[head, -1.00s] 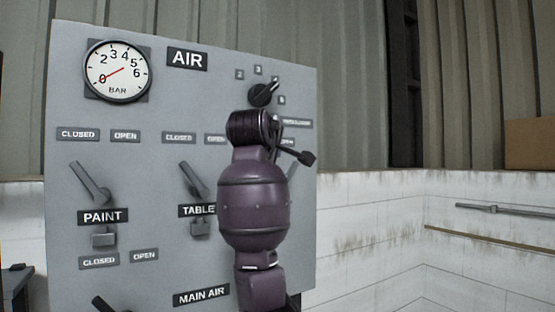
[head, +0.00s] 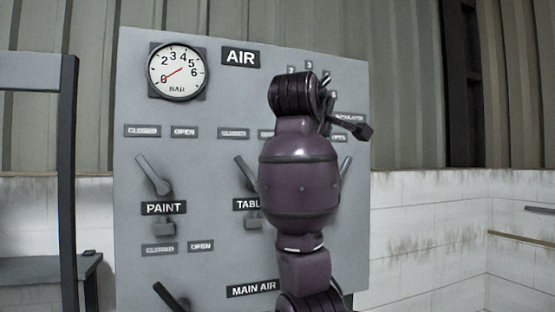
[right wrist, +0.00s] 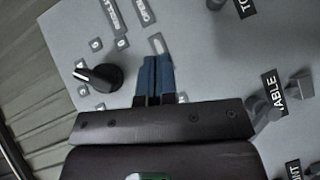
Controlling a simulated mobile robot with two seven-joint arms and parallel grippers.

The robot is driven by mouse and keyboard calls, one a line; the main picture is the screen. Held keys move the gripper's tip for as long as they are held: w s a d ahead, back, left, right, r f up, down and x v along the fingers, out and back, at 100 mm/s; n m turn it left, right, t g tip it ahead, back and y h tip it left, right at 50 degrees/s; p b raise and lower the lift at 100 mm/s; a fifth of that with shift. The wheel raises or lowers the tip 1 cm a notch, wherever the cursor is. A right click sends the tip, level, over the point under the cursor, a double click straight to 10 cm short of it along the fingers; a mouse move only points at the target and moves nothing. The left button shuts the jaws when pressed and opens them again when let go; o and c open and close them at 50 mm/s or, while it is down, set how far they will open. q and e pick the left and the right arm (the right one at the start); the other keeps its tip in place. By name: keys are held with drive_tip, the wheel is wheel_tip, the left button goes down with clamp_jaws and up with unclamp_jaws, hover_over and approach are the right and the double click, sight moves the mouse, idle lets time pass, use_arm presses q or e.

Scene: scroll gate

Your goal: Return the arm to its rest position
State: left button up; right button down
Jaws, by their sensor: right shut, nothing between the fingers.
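My right arm (head: 298,185) rises in front of the grey AIR panel (head: 220,110) in the head view and hides part of its right side. My right gripper is mostly hidden there behind the arm. In the right wrist view its blue fingers (right wrist: 154,80) are shut with nothing between them. They are in front of the panel, and a black knob (right wrist: 100,77) shows to their left, apart from them. My left gripper is not in view.
The panel carries a round gauge (head: 178,71) with its needle at 0, a PAINT lever (head: 153,175) and a TABLE lever (head: 246,174). A dark frame (head: 68,180) and a bench (head: 45,268) stand at the left. A white wall is at the right.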

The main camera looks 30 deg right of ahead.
drive_tip(key=w+a+f+n+y, duration=0.1)
drive_tip(key=w+a+f+y, duration=0.1)
drive_tip(key=f, duration=1.4)
drive_tip(key=w+a+f+n+y, duration=0.1)
drive_tip(key=w+f, duration=0.1)
drive_tip(key=f, duration=1.4)
drive_tip(key=s+a+f+m+g+y, duration=0.1)
drive_tip(key=s+a+f+y, duration=0.1)
drive_tip(key=s+f, duration=0.5)
drive_tip(key=s+a+f+y, duration=0.2)
drive_tip(key=s+f, duration=0.1)
drive_tip(key=f, duration=0.7)
drive_tip(key=s+a+f+m+g+y, duration=0.15)
drive_tip(key=s+f, duration=0.25)
drive_tip(key=f, duration=0.5)
drive_tip(key=s+a+f+m+g+y, duration=0.1)
drive_tip(key=s+a+f+m+y, duration=0.15)
drive_tip(key=s+f, duration=0.45)
drive_tip(key=s+a+f+m+g+y, duration=0.15)
drive_tip(key=s+a, duration=0.25)
drive_tip(key=s, duration=0.7)
drive_tip(key=w+f+n+t, duration=0.1)
drive_tip(key=w+f+t, duration=0.5)
drive_tip(key=f, duration=0.6)
drive_tip(key=shift+w+t+b, duration=0.35)
drive_tip(key=shift+w+t, duration=0.05)
drive_tip(key=shift+t, duration=0.6)
